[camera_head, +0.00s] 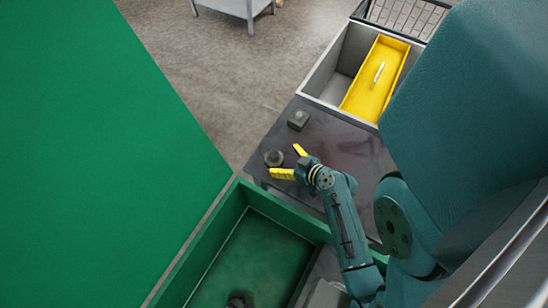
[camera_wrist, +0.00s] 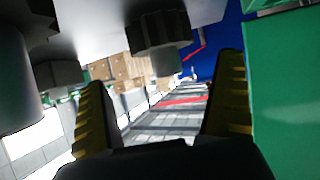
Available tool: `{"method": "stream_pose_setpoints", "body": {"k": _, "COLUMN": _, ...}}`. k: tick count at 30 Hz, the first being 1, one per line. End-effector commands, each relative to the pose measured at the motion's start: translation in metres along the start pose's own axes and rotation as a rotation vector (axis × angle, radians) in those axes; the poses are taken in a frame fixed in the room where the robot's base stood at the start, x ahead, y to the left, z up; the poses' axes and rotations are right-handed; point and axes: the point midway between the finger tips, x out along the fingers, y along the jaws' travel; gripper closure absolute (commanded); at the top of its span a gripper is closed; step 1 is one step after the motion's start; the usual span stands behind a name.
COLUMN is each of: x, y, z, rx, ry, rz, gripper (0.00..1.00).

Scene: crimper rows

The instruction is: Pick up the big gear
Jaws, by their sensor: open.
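A dark round part (camera_head: 273,158), which looks like the big gear, sits on the dark table top near its left corner. My gripper (camera_head: 286,161) is open, with its yellow fingers spread and pointing toward this part, which is just beyond the fingertips. In the wrist view a dark toothed part (camera_wrist: 160,38) appears between and beyond the fingers of my gripper (camera_wrist: 160,72), apart from them. I cannot tell for sure that it is the same part. Nothing is held.
A small squarish dark part (camera_head: 298,120) sits farther back on the table (camera_head: 335,140). A grey bin (camera_head: 345,58) with a yellow tray (camera_head: 362,90) stands behind. A green-walled box (camera_head: 225,225) lies in front, holding a dark part (camera_head: 238,301). Another dark part (camera_wrist: 58,75) shows at left in the wrist view.

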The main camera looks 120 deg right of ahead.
Motion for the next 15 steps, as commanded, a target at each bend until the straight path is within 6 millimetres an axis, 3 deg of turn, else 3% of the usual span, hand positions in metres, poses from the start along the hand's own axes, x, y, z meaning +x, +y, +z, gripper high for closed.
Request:
{"method": "stream_pose_setpoints", "body": {"k": 9, "x": 0.047, "y": -0.006, "z": 0.003, "rx": -0.002, "ry": 0.0, "rz": -0.004, "gripper": 0.0}}
{"method": "stream_pose_setpoints", "body": {"k": 15, "x": 0.051, "y": -0.006, "z": 0.004, "rx": 0.0, "ry": -0.001, "rz": 0.0, "gripper": 0.0}}
